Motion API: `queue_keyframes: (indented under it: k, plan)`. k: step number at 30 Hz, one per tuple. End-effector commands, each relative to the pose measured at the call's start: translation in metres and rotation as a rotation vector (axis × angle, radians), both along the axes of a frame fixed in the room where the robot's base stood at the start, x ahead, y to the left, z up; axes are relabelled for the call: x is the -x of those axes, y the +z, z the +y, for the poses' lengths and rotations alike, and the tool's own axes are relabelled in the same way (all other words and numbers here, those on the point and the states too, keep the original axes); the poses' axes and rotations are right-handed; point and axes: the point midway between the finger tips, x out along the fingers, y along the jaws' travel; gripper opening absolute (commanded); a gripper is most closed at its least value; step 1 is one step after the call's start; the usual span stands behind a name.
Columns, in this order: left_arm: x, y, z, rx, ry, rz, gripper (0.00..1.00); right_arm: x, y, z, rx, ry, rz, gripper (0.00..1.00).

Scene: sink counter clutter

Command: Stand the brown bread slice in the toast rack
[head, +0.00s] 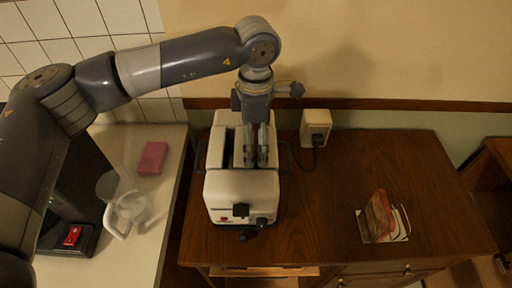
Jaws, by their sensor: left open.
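A brown slice (380,213) stands tilted in a small pale rack (401,222) on the right part of the wooden counter. It looks like the bread slice in the toast rack, but the two overlap and their exact contact is hard to tell. My left gripper (257,160) points down over the slots of a white toaster (238,190), well to the left of the rack. Its fingers are apart, and I see no bread between them. The inside of the slots is partly hidden by the gripper. My right gripper is out of view.
A pink sponge-like block (152,158), a glass jug (130,207) and a dark appliance with a red switch (73,236) are on the left worktop. The wooden counter between toaster and rack is clear.

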Motion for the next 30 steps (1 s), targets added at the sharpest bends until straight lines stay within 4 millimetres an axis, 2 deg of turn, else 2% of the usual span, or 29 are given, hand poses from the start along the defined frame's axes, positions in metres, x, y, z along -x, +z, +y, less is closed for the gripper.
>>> queue_keyframes:
  k: [2, 6, 19, 23, 30]
  plan:
    - [0.0, 0.0, 0.0, 0.0, 0.0, 0.0, 1.0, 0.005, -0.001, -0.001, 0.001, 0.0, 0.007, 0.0]
    - [0.0, 0.0, 0.0, 0.0, 0.0, 0.0, 0.71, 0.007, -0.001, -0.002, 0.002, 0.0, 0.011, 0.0]
    - [-0.001, 0.006, 0.0, 0.001, 0.0, -0.002, 0.71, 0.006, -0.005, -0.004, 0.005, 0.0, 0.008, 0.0]
    - [-0.001, 0.026, -0.001, 0.002, 0.0, -0.005, 0.71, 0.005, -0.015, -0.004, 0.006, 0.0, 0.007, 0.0]
    - [0.0, 0.074, -0.001, 0.001, 0.001, -0.004, 0.71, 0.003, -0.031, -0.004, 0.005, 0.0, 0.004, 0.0]
